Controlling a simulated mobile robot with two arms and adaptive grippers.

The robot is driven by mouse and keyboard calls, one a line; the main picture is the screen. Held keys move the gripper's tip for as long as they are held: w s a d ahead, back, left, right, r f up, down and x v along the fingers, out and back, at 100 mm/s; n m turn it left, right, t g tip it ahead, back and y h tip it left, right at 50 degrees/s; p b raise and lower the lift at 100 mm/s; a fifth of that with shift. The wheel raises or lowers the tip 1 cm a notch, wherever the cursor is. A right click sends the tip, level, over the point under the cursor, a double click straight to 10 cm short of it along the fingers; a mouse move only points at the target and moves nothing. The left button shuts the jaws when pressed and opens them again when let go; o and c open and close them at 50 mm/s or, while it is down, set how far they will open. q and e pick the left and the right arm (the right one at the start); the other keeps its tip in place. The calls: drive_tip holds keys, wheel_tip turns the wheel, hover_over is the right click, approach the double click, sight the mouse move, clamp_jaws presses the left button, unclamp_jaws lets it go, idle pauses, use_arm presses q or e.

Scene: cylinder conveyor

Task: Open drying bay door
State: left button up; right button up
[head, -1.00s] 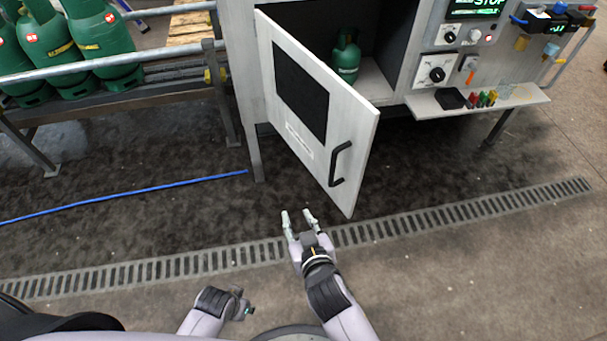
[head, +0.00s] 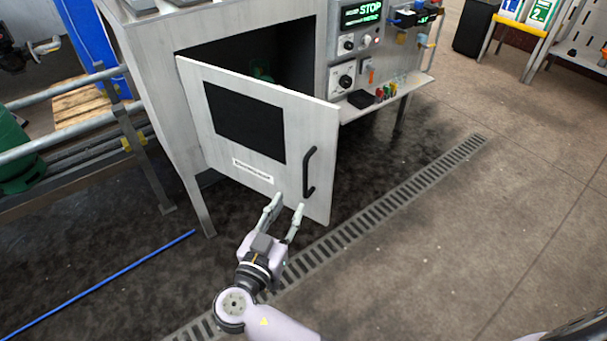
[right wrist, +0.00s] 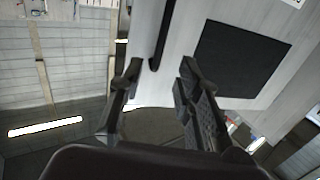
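The drying bay door (head: 225,160) is a pale panel with a dark window (head: 245,125), hinged at its left and standing ajar. Its black bar handle (head: 309,175) is upright near the free edge. Behind the door, a green cylinder (head: 262,72) shows partly in the dark bay. My right gripper (head: 285,205) is open and empty, just in front of the door, low and left of the handle. In the right wrist view, the handle (right wrist: 163,32) appears between and beyond the open fingertips (right wrist: 160,72); contact is not visible. My left gripper is out of view.
A control panel with a green STOP display (head: 362,14) and a small shelf (head: 400,95) stand right of the bay. A railed conveyor (head: 80,150) is at left. A blue line (head: 100,285) and drain grate (head: 400,190) cross the floor.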

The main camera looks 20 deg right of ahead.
sight(305, 176)
drive_tip(key=x, duration=1.2)
clamp_jaws()
idle(0.5)
